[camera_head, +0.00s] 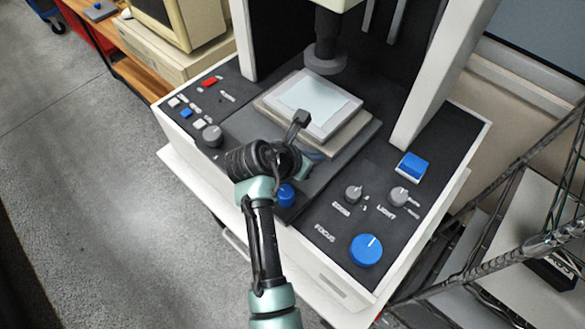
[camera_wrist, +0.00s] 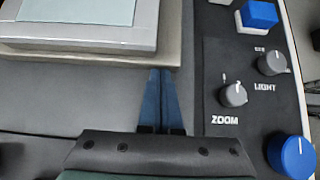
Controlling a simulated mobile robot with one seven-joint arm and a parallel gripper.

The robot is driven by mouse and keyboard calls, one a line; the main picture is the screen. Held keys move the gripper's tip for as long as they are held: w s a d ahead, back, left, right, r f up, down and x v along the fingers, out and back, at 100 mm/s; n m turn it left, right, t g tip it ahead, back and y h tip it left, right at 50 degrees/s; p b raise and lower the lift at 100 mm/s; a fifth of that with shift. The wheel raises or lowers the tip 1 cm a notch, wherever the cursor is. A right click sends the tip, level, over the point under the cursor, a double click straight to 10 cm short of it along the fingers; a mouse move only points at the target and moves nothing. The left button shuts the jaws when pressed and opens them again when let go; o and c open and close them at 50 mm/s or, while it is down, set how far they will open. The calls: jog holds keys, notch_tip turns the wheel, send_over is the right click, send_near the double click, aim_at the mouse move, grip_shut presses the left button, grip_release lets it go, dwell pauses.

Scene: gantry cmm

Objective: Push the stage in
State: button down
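The stage (camera_head: 268,108) is a beige-grey slab under the machine's column, carrying a grey-framed pale glass plate (camera_head: 318,98). In the wrist view the stage's front edge (camera_wrist: 120,58) runs across the top of the picture. My gripper (camera_wrist: 161,72) has its two blue fingers together with nothing seen between them. The fingertips are at the right part of the stage's front edge; I cannot tell whether they touch it. In the head view my wrist hides part of the stage's front, and the fingers (camera_head: 313,155) show only in part.
Right of the stage are the zoom knob (camera_wrist: 233,95), light knob (camera_wrist: 271,63), blue button (camera_head: 413,165) and large blue focus knob (camera_head: 366,250). Another blue knob (camera_head: 286,195) sits beside my wrist. Buttons line the left panel. A wire rack (camera_head: 530,240) stands at right.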

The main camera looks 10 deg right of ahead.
aim_at(327, 147)
jog(key=w+d, duration=0.2)
jog(key=d, duration=0.1)
jog(key=shift+w+d, duration=0.1)
